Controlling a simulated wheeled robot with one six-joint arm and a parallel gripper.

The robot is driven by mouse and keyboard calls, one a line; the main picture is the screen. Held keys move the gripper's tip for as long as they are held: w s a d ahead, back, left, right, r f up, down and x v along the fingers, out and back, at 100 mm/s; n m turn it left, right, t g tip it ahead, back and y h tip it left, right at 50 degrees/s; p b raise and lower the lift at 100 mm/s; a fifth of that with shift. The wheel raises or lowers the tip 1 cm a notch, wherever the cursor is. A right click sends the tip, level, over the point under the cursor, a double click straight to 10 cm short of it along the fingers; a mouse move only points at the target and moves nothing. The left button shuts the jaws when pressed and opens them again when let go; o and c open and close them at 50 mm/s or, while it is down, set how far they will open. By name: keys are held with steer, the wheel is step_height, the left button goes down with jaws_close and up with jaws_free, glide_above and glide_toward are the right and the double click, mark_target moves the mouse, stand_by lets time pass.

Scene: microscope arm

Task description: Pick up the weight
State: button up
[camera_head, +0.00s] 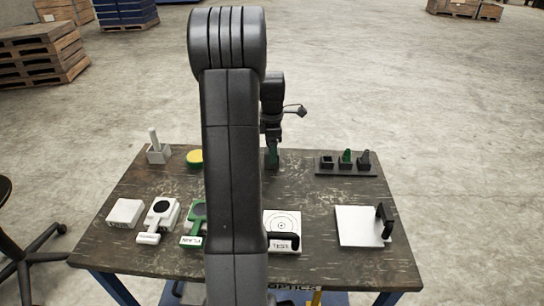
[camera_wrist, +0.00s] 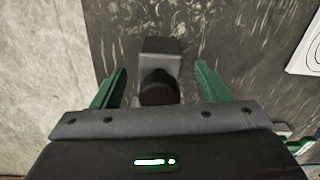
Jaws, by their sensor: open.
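A grey block with a dark round knob (camera_wrist: 160,62) stands on the dark tabletop in the wrist view. It looks like the weight, though no label shows. My gripper (camera_wrist: 158,88) is open, with one green finger on each side of the dark knob and a visible gap on both sides. In the head view my gripper (camera_head: 272,157) is low over the far part of the table. My own arm covers the middle of that view, and I cannot make out the weight there.
On the table (camera_head: 310,200) are a white holder (camera_head: 157,155), a yellow disc (camera_head: 194,157), a black rack (camera_head: 345,172), a white block (camera_head: 125,213), a white paddle device (camera_head: 160,217), a green one (camera_head: 194,225), a circle-marked plate (camera_head: 283,224) and a bracketed white plate (camera_head: 358,226).

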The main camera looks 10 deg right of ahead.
jaws_close()
steer(key=shift+w+r, duration=0.1)
steer(key=shift+r, duration=0.1)
